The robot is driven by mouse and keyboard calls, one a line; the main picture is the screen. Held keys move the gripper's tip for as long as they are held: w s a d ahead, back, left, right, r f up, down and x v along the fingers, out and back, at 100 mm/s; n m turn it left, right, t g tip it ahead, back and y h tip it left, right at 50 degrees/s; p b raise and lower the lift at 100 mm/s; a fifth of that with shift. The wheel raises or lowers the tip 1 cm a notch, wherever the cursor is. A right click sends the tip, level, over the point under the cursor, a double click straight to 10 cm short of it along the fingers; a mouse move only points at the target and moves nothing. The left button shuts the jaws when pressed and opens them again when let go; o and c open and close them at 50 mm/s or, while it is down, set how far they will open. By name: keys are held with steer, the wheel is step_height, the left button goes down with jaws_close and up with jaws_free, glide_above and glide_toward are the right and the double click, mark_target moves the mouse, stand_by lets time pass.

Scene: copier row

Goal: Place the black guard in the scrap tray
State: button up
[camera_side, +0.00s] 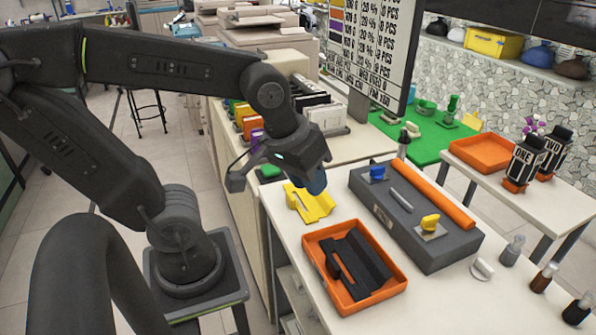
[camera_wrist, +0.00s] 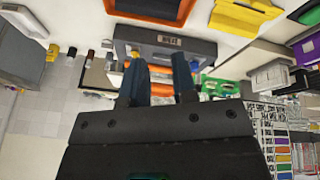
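The black guard (camera_side: 355,265) is a dark angled channel piece. It lies inside an orange tray (camera_side: 389,292) at the front of the white table, within the tray's walls. No label shows on this tray, so I cannot tell from marking whether it is the scrap tray. My gripper (camera_side: 314,184) hangs above the table behind the tray, near a yellow guard (camera_side: 312,205), holding nothing visible. In the wrist view my gripper's (camera_wrist: 158,82) two dark blue fingers stand apart with a gap between them. The tray's edge (camera_wrist: 150,17) shows at the top there.
A grey block fixture (camera_side: 425,250) with blue and yellow knobs and an orange roller (camera_side: 433,194) stands right of the tray. Small bottles (camera_side: 543,278) stand at the right. Another orange tray (camera_side: 480,166) lies on the back table by two black bottles. A sign board (camera_side: 365,50) rises behind.

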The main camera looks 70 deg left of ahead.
steer(key=m, duration=0.1)
steer(key=s+r+m, duration=0.1)
steer(key=m, duration=0.1)
steer(key=s+m+t, duration=0.1)
steer(key=shift+a+r, duration=0.25)
steer(key=shift+a, duration=0.1)
